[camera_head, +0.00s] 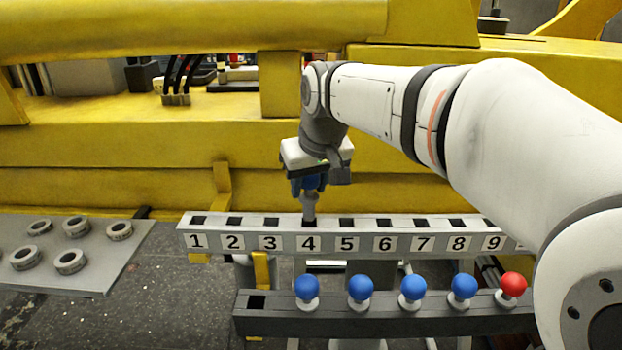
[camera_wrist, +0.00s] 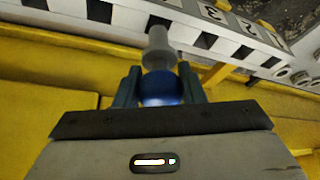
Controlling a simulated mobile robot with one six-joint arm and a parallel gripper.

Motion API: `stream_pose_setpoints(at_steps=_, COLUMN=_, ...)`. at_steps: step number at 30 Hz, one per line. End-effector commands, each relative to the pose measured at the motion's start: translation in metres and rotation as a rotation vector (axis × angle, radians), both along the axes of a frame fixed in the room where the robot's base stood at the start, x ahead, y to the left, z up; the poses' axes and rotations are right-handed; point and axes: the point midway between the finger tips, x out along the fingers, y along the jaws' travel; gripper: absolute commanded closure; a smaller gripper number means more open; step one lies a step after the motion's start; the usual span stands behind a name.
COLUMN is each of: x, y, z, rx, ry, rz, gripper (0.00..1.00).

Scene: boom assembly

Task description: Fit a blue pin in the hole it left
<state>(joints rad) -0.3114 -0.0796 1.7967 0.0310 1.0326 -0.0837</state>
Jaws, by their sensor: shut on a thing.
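My gripper (camera_head: 309,186) points down over the white numbered rail (camera_head: 290,243) at the hole marked 4. It is shut on a blue pin (camera_head: 309,204), whose grey shaft hangs upright below the fingers. In the wrist view, the fingers (camera_wrist: 158,88) sit on both sides of the blue ball head, and the pin's grey shaft (camera_wrist: 158,48) reaches to the rail. The shaft's tip is at hole 4; I cannot tell whether it is inside or just above. The dark rail (camera_head: 380,325) in front has an empty square hole (camera_head: 257,302) at its left end.
Several blue pins (camera_head: 360,288) and one red pin (camera_head: 513,285) stand in the dark rail. The other visible holes of the numbered rail look empty. A grey plate (camera_head: 100,265) with several rings lies at left. Yellow boom structure (camera_head: 130,145) stands close behind.

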Motion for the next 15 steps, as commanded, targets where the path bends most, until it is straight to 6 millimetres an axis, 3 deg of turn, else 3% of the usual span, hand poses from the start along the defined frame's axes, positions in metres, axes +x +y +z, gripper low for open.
stream_pose_setpoints(at_steps=15, x=0.0, y=0.0, z=-0.02, rx=0.0, ry=0.0, rz=0.001, gripper=0.93)
